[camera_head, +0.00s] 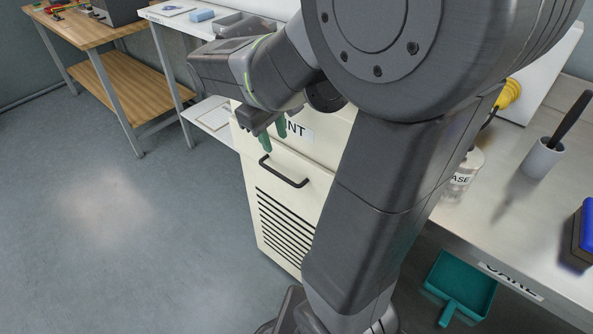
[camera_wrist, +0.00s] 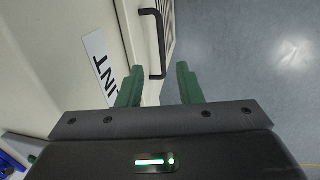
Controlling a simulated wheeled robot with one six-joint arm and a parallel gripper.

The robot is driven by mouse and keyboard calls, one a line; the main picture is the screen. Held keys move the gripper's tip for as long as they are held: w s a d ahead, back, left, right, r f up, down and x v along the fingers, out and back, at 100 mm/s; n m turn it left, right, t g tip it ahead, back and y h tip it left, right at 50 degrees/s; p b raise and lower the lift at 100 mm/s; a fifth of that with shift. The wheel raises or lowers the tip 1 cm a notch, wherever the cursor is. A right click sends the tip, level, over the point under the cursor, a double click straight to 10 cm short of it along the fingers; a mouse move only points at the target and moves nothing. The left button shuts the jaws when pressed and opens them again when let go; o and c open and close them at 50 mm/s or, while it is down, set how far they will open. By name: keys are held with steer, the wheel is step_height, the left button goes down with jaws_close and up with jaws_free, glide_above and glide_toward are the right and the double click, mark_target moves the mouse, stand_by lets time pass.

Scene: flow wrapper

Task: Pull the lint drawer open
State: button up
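The cream cabinet front (camera_head: 290,210) carries a white label (camera_head: 300,130) of which "NT" shows in the head view; my gripper covers its left part. A dark bar handle (camera_head: 284,172) is mounted on the panel below the label, and the drawer looks shut. My gripper (camera_head: 272,138) is open and empty, its green fingers just above the handle's left end. In the wrist view my gripper (camera_wrist: 158,86) has its fingers apart, and the near end of the handle (camera_wrist: 158,45) appears in line with the gap between them. I cannot tell whether they touch it.
Open floor (camera_head: 100,210) lies left of the cabinet. A wooden bench (camera_head: 95,30) and a white table (camera_head: 165,18) stand behind. On the right is a steel counter (camera_head: 500,220) with a brush holder (camera_head: 542,157); a teal dustpan (camera_head: 462,285) lies below it. My arm hides the cabinet's right part.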

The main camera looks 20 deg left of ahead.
steer(key=b, duration=0.4)
glide_toward(285, 178)
steer(key=f, duration=0.2)
steer(key=w+f, duration=0.1)
steer(key=f, duration=0.4)
steer(key=shift+w+d+f, duration=0.15)
steer(key=shift+d+f, duration=0.1)
steer(key=shift+f, duration=0.1)
steer(key=shift+p, duration=0.3)
jaws_close()
